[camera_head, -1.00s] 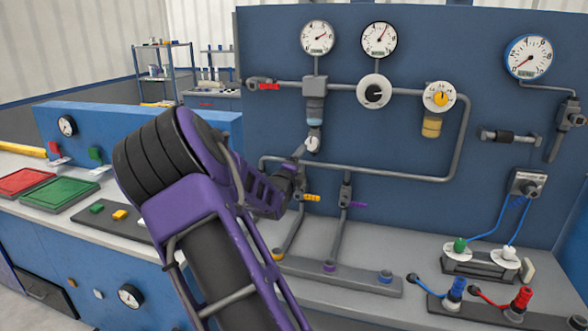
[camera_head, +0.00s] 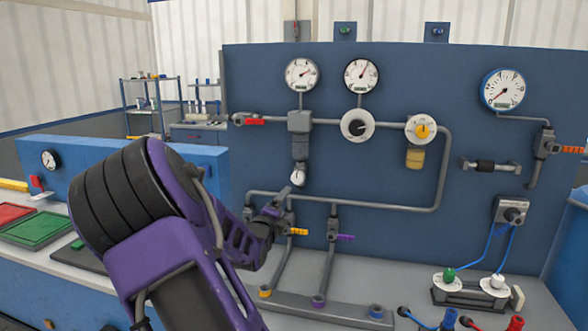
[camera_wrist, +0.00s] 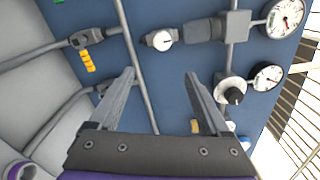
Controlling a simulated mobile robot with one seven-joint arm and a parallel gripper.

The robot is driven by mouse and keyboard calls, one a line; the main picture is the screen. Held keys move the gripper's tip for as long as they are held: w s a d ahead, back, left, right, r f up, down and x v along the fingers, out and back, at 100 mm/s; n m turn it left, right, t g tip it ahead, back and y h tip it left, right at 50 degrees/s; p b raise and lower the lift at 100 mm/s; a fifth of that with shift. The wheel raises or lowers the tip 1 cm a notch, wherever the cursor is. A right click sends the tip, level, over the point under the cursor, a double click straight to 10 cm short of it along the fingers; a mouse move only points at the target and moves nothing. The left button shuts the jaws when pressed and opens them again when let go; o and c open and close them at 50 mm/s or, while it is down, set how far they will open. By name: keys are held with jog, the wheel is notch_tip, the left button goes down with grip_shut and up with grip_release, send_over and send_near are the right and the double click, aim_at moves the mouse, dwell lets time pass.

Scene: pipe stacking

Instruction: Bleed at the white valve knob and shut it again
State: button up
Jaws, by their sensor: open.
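The white valve knob (camera_head: 298,176) sits at the bottom of the grey filter unit (camera_head: 299,148), under the left gauge on the blue panel. In the wrist view, the white knob (camera_wrist: 162,40) is ahead of my gripper (camera_wrist: 160,74), roughly centred between the fingers. My gripper is open with nothing between its fingers. In the head view, my gripper (camera_head: 280,200) is just below and left of the knob, apart from it. My purple arm hides part of the bench.
Grey pipes cross the panel around the knob. A red-handled valve (camera_head: 252,121), a yellow-handled valve (camera_head: 297,232) and a purple-handled valve (camera_head: 344,237) are nearby. A black-and-white dial (camera_head: 357,126) is to the right. Open air lies in front of the panel.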

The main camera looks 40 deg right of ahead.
aim_at(296, 178)
jog(key=s+f+m+g+y, duration=0.3)
jog(key=s+f+m+g, duration=0.35)
jog(key=f+m, duration=0.55)
jog(key=w+a+f+m+t+y+b, duration=0.1)
jog(key=w+a+f+m+y, duration=0.2)
jog(key=a+f+m+y, duration=0.5)
jog(key=w+r+m+t+h+b, duration=0.1)
jog(key=w+r+m+t+h, duration=0.2)
jog(key=w+r+m+t, duration=0.7)
jog(key=s+d+r+m+g+h, duration=0.5)
jog(key=d+r+m+h, duration=0.5)
jog(key=m, duration=0.8)
jog(key=w+d, duration=0.3)
jog(key=w+d+y, duration=0.1)
jog(key=w+d, duration=0.2)
jog(key=d, duration=0.1)
jog(key=w+d+t+y, duration=0.1)
jog(key=w+d, duration=0.3)
jog(key=shift+w+r, duration=0.1)
jog(key=shift+r, duration=0.25)
